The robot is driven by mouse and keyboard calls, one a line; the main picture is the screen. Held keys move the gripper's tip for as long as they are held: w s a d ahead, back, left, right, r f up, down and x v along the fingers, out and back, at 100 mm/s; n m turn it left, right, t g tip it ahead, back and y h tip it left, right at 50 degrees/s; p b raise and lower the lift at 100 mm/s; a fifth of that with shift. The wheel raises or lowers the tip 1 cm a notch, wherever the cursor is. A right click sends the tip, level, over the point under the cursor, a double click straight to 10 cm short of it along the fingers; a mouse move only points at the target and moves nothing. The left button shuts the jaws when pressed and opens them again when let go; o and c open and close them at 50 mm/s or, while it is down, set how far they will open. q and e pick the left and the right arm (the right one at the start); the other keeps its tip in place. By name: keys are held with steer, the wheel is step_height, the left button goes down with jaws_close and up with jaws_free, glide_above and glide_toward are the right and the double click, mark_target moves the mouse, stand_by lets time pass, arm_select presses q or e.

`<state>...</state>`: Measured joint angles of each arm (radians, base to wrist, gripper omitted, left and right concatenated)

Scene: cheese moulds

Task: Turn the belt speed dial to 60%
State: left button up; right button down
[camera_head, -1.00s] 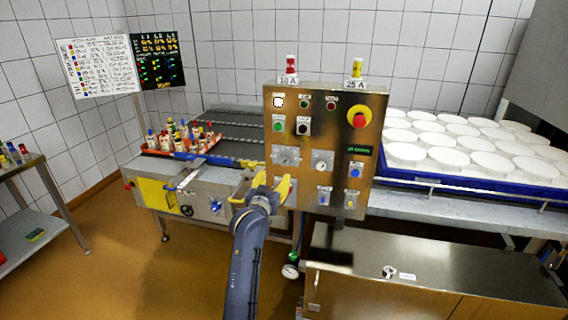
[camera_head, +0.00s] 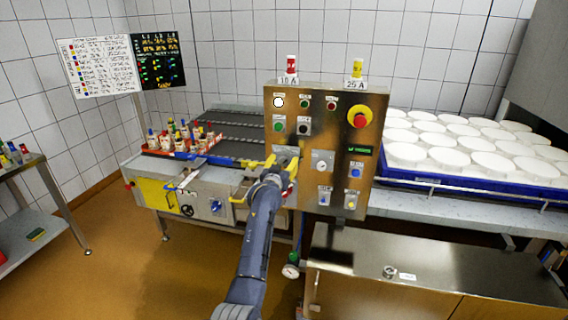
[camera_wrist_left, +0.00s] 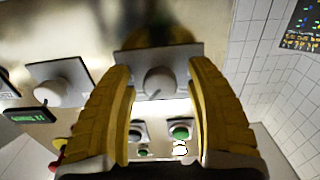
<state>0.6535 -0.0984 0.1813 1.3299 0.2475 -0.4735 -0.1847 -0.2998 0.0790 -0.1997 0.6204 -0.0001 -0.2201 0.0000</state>
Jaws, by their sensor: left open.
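The steel control panel (camera_head: 338,203) carries two grey dials on square plates. The left dial shows in the left wrist view (camera_wrist_left: 158,82); in the head view my gripper covers most of it. The right dial (camera_head: 321,160) is clear and also shows in the left wrist view (camera_wrist_left: 48,92). I cannot read which one is the belt speed dial, or its scale. My left gripper (camera_head: 281,164) is open at the left dial. In the left wrist view its yellow fingers (camera_wrist_left: 158,68) stand either side of the knob, with visible gaps. My right gripper is not in view.
Buttons, a red emergency stop (camera_head: 360,116) and a small green display (camera_head: 360,150) sit on the panel near the dials. A conveyor (camera_head: 235,133) with a crate of bottles stands left. White moulds in a blue tray (camera_head: 440,183) stand right.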

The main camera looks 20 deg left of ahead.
arm_select(q)
steer(key=shift+w, duration=0.1)
stand_by(0.3)
jaws_close()
